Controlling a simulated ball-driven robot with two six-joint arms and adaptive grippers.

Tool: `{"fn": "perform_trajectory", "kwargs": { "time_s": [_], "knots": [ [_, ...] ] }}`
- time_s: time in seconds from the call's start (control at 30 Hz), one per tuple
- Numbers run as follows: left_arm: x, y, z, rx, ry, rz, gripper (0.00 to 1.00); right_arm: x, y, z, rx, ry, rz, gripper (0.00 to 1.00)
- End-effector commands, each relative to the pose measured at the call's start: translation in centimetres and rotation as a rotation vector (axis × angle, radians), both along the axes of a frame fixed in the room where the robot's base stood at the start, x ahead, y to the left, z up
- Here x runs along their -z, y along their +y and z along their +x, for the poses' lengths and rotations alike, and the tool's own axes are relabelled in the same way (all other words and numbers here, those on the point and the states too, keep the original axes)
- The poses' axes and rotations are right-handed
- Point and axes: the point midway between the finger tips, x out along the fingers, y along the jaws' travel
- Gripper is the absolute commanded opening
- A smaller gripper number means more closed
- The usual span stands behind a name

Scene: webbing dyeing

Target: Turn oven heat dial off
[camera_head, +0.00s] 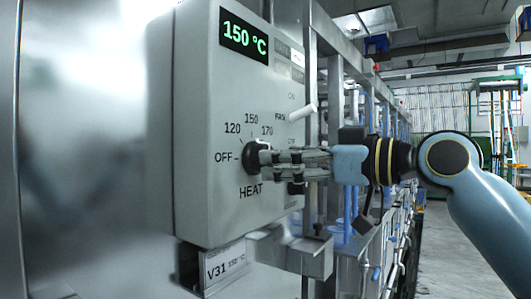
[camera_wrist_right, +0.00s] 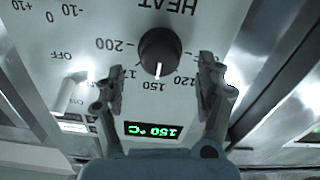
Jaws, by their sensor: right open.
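The heat dial (camera_head: 252,157) is a round black knob on the front of a grey control box (camera_head: 195,200), above the word HEAT. It also shows in the right wrist view (camera_wrist_right: 160,50), where its white mark points at 150. A green display (camera_head: 244,37) reads 150 °C. In the head view, OFF is printed left of the dial. My right gripper (camera_head: 272,160) is open at the dial, its fingers reaching in from the right. In the right wrist view the fingers (camera_wrist_right: 162,72) stand on either side of the dial, with gaps visible. My left gripper is not in view.
A white lever switch (camera_head: 302,112) sticks out of the box just above my right gripper. A second black knob (camera_head: 296,187) sits below the fingers. A V31 label (camera_head: 225,265) hangs under the box. Metal frames and pipes run behind to the right.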

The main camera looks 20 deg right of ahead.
Motion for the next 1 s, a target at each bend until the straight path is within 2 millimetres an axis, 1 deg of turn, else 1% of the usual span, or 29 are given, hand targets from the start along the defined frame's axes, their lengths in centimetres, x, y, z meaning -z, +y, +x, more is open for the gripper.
{"fn": "perform_trajectory", "kwargs": {
  "time_s": [0.03, 0.13, 0.3, 0.47, 0.67, 0.77, 1.0],
  "knots": [
    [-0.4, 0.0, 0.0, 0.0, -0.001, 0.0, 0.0, -0.3, 0.5, 0.7, 0.0, 0.0, 0.008, 0.72],
    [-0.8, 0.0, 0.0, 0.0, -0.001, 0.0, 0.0, -0.3, 1.5, 1.6, -0.004, 0.002, 0.006, 0.72],
    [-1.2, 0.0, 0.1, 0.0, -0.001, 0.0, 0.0, -0.1, 2.4, 3.1, 0.0, 0.001, 0.003, 0.72],
    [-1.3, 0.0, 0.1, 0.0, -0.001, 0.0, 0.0, 0.0, 2.8, 3.6, -0.001, 0.001, -0.002, 0.72],
    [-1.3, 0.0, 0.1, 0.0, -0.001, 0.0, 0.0, 0.1, 2.8, 3.6, -0.001, 0.001, -0.002, 0.72],
    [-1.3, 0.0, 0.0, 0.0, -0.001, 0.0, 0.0, 0.1, 2.8, 3.6, -0.001, 0.001, -0.002, 0.61],
    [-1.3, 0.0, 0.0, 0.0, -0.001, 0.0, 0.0, 0.1, 2.8, 3.5, -0.001, 0.002, -0.001, 0.3]
  ]
}}
